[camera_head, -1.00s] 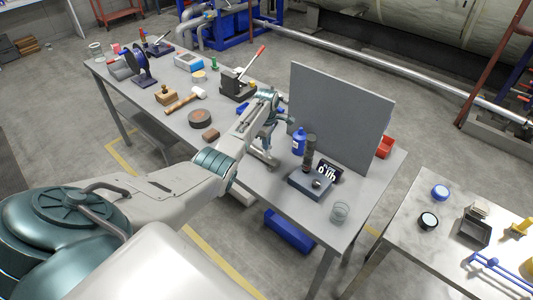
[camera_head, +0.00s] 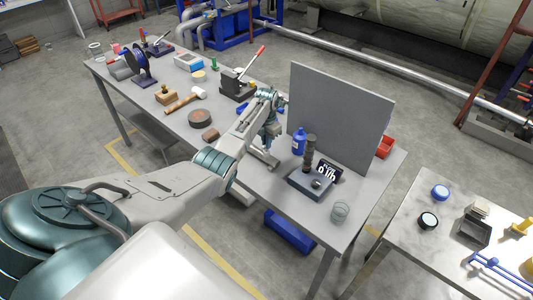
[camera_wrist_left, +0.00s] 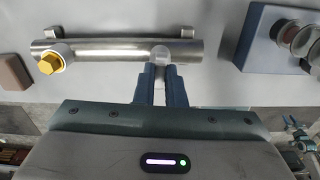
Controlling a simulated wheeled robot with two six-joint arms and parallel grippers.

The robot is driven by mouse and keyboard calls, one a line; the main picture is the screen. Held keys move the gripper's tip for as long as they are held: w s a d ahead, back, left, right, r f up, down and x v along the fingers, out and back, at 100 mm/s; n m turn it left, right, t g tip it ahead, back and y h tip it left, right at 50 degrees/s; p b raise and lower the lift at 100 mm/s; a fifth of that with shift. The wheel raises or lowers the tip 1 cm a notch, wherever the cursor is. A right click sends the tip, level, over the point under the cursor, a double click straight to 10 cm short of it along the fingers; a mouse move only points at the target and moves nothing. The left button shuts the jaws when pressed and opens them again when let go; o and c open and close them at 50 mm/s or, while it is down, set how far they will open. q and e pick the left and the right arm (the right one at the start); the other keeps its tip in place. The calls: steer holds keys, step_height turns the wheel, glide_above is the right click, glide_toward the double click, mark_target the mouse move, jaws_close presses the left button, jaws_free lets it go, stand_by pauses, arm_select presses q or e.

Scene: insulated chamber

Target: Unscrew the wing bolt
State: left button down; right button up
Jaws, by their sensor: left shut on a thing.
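A metal pipe piece (camera_wrist_left: 110,50) lies across the top of the left wrist view, on the grey bench. It has a gold hex-headed fitting (camera_wrist_left: 48,66) at its left end and a pale fitting (camera_wrist_left: 160,54) right of its middle. My left gripper (camera_wrist_left: 161,72) is shut at this pale fitting, with both fingers close together. The wing bolt cannot be made out apart from the fitting; the fingers hide what lies between them. In the head view, my left gripper (camera_head: 268,146) reaches down to the pipe (camera_head: 264,160). My right gripper is not in view.
A grey upright panel (camera_head: 340,115) stands behind the pipe. A blue bottle (camera_head: 299,142) and a grey-blue block (camera_head: 309,184) with a dark post stand to the right.

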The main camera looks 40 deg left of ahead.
arm_select(q)
steer(key=shift+r, duration=2.15)
